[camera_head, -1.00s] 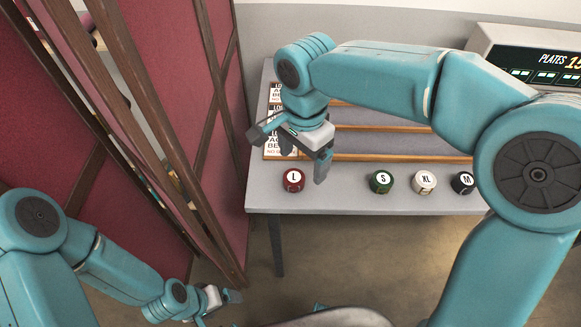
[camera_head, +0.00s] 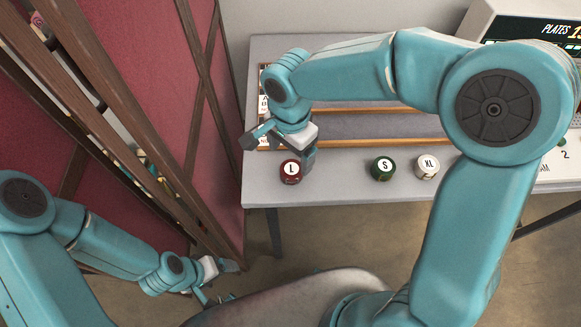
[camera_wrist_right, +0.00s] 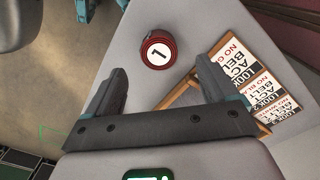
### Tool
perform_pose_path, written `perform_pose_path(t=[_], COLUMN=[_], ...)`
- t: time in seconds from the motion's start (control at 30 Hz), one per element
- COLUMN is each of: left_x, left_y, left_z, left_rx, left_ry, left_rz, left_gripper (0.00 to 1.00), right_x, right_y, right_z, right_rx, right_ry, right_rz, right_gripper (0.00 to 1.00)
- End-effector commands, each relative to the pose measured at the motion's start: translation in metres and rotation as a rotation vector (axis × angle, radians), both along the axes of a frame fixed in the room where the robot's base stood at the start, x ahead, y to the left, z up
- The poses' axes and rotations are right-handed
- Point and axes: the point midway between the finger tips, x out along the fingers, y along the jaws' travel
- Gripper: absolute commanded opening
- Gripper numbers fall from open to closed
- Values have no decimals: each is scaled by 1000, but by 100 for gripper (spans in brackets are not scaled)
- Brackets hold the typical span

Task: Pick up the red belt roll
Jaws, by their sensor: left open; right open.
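The red belt roll (camera_head: 291,171), with a white L label on top, stands on the grey table (camera_head: 345,190) near its front left edge. In the right wrist view the red roll (camera_wrist_right: 158,50) lies beyond the fingertips, roughly between their lines and apart from both. My right gripper (camera_head: 282,150) is open and empty, just behind and above the roll in the head view; its two fingers (camera_wrist_right: 163,75) show spread. My left gripper (camera_head: 226,280) is open, low at the left, below table height and away from the rolls.
A green S roll (camera_head: 382,168) and a white XL roll (camera_head: 427,167) stand to the right on the table. Wooden rails (camera_head: 375,143) run behind them. Signs (camera_wrist_right: 258,75) lie at the left end. A red folding screen (camera_head: 165,90) stands left of the table.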

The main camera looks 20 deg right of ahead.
Motion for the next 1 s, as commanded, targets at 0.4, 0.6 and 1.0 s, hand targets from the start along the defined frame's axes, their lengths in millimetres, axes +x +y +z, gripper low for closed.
perform_pose_path(t=[0.4,0.6,1.0], left_x=[0,0,0], left_y=[0,0,0], left_z=[8,8,8], left_rx=[0,0,0], left_ry=[0,0,1], left_rz=[0,0,0], left_gripper=[82,82,82], right_x=[5,7,7], right_y=[-3,-3,-3], right_z=[-48,-73,-75], right_rx=[0,0,1], right_ry=[4,0,-2], right_rz=[-1,-1,0], right_gripper=[87,87,34])
